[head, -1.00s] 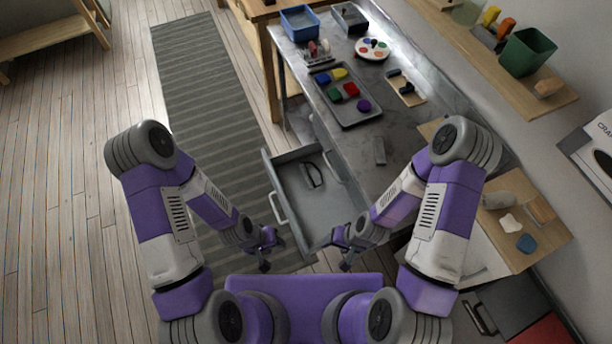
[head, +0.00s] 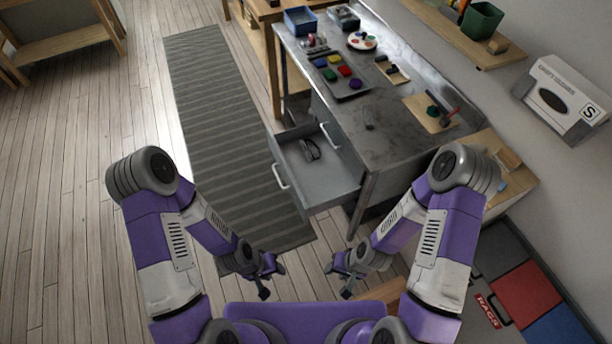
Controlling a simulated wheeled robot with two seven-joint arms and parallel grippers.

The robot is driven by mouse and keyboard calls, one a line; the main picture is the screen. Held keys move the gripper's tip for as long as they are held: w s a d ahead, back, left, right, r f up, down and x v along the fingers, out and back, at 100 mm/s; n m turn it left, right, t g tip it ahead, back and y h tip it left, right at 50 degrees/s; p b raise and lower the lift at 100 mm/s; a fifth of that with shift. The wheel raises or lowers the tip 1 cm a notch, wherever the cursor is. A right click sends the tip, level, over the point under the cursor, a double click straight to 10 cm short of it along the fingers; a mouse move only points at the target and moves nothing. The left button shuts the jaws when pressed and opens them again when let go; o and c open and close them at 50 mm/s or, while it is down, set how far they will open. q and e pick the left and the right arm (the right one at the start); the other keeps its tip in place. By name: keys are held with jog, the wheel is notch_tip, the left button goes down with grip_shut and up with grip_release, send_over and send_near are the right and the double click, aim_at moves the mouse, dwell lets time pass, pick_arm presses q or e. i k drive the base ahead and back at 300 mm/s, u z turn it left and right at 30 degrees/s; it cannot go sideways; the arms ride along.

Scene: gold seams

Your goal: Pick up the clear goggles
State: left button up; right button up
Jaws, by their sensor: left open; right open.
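The goggles (head: 309,150) lie inside the open grey drawer (head: 328,187), near its left back part. They look dark-framed and small, and I cannot make out the lenses. The drawer sticks out of the metal workbench (head: 400,133). My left gripper (head: 265,287) is open and empty, in front of the drawer and to its left. My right gripper (head: 343,287) is open and empty, in front of the drawer's right side. Both are apart from the drawer and the goggles.
The bench holds a tray (head: 350,94) of coloured pieces, a paint palette (head: 362,40) and a wooden board (head: 423,120). A striped rug (head: 205,100) lies left of the bench. A glove box (head: 560,100) is on the right wall. The floor at left is clear.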

aim_at(309, 157)
jog(key=u, duration=1.45)
jog(key=i, duration=1)
jog(key=z, duration=0.75)
jog(key=i, duration=0.7)
jog(key=z, duration=0.7)
